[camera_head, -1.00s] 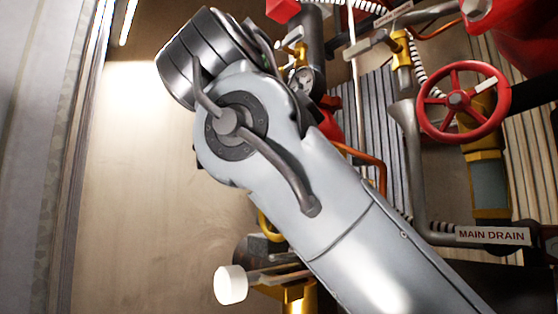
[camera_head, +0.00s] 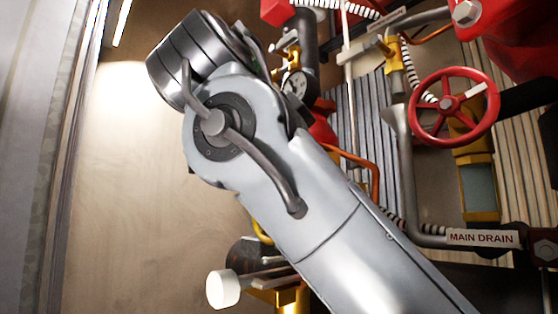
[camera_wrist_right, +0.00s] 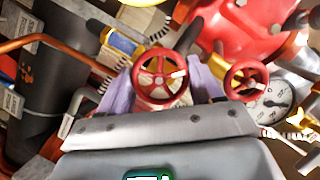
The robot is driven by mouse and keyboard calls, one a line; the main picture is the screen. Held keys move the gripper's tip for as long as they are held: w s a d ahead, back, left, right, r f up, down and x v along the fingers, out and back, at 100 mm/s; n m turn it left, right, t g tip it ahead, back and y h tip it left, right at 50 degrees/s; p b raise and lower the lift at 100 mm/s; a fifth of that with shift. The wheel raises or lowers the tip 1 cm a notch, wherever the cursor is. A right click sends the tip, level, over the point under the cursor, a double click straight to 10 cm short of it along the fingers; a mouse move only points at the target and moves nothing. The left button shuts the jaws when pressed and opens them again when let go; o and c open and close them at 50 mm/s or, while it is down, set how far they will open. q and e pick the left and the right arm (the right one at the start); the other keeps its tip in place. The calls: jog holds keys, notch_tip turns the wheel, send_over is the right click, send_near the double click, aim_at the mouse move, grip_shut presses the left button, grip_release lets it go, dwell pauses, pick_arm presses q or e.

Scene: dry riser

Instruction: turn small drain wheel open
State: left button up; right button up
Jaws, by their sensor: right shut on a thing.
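A red spoked wheel (camera_wrist_right: 163,77) with a white mark sits between the pale fingers of my right gripper (camera_wrist_right: 162,88) in the right wrist view. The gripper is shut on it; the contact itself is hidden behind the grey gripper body. A second, smaller-looking red wheel (camera_wrist_right: 245,80) stands to the right, clear of the fingers. In the head view a red handwheel (camera_head: 454,107) stands free above the MAIN DRAIN label (camera_head: 482,238). I cannot tell which wrist-view wheel matches it. My right arm hides its own gripper there. My left gripper is out of view.
A big red body (camera_head: 515,35) and grey pipes crowd the right. A white round knob (camera_head: 223,289) stands low left. The beige wall at left is clear.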

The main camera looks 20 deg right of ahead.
jog(key=shift+d, duration=0.15)
jog(key=shift+r+n+g+p, duration=0.1)
jog(key=shift+n+g+p, duration=0.4)
jog(key=shift+n+g, duration=0.5)
jog(key=shift+w+r+n+g+h+p, duration=0.1)
jog(key=shift+n+g+h+p, duration=0.3)
jog(key=shift+n, duration=0.5)
jog(key=shift+n+g+p, duration=0.8)
jog(key=shift+n+p, duration=0.35)
jog(key=shift+n, duration=0.05)
jog(key=shift+w+n+g+h+p, duration=0.1)
jog(key=shift+n+g+h+p, duration=0.35)
jog(key=shift+n+p, duration=0.45)
